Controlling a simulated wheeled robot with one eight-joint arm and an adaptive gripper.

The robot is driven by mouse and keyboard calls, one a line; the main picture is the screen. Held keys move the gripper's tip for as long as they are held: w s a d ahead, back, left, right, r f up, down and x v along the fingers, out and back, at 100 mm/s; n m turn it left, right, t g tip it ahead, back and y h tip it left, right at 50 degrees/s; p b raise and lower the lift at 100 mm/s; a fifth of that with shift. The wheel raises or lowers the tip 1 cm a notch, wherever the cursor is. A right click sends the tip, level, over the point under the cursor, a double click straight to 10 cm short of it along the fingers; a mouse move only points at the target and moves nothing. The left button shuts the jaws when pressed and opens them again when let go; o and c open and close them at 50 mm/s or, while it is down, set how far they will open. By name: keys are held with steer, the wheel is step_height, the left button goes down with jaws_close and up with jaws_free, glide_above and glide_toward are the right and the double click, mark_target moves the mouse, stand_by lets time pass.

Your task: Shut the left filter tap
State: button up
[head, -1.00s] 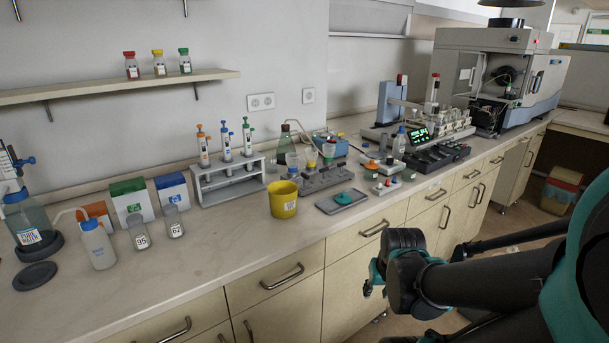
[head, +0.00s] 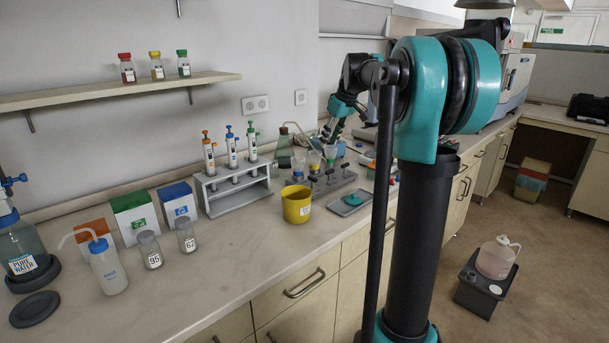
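The grey filter manifold (head: 322,190) stands on the bench behind and right of the yellow bucket. Small black taps line its front; the left filter tap (head: 314,179) is the one nearest the bucket. Filter cups stand on the manifold, the left one (head: 315,158) with an orange-yellow band. My gripper (head: 329,138) points down above the manifold's right part, behind the cups, up and right of the left tap and apart from it. Its fingertips are small and partly lost against the cups, so their opening is unclear. The tap handle's exact angle is too small to tell.
The yellow bucket (head: 297,206) stands just left of the manifold, and a grey tray with a teal item (head: 351,201) lies in front.

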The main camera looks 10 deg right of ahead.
glide_toward(313, 177)
steer(key=x, duration=0.8)
jaws_close()
